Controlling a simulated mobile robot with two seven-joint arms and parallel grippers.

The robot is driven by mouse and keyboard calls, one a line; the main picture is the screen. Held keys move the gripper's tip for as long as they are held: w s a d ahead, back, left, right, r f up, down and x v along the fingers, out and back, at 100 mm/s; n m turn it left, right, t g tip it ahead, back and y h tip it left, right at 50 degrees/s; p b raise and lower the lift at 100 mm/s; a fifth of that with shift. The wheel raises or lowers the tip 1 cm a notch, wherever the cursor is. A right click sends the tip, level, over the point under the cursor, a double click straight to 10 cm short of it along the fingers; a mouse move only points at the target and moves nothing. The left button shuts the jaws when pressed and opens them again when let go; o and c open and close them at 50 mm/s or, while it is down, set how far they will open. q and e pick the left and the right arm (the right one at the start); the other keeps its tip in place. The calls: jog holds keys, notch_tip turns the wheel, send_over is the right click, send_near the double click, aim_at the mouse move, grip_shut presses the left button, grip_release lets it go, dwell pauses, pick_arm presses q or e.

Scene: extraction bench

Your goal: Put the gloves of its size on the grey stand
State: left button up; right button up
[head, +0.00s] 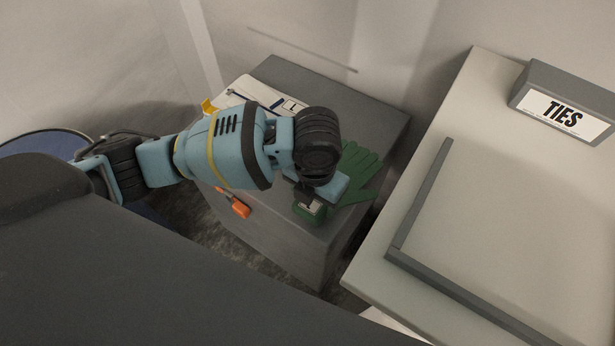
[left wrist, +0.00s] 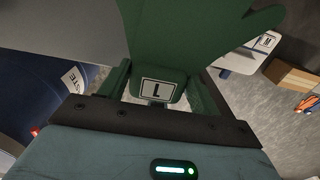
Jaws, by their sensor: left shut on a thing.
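The grey stand (head: 375,108) is a box-shaped block left of the pale bench in the head view. A pair-like green glove shape (head: 362,172) is over its right part, fingers pointing to the upper right. In the left wrist view the green gloves (left wrist: 185,35) carry a white label with a black L. My left gripper (head: 310,200) is shut on their cuff, and it also shows in the left wrist view (left wrist: 157,95). I cannot tell whether the gloves touch the stand top. My right gripper is not in view.
A white folded item (head: 245,88) with an L label lies on the stand's far left, partly behind my left arm. A blue bin (left wrist: 35,100) shows in the left wrist view.

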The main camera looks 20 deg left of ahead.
pick_arm(q)
jog(key=w+a, duration=0.2)
jog(key=w, duration=0.1)
jog(key=w+a, duration=0.1)
jog(key=shift+w+f+b, duration=0.2)
jog(key=shift+f+b, duration=0.05)
jog(key=shift+b, duration=0.05)
jog(key=shift+w+a, duration=0.3)
jog(key=shift+w, duration=0.15)
jog(key=shift+f+b, duration=0.4)
jog(key=shift+f, duration=1.4)
jog(key=shift+f, duration=0.1)
jog(key=o, duration=1)
notch_tip(320, 180, up, 12)
jog(key=shift+r+p, duration=0.15)
jog(key=shift+p, duration=0.95)
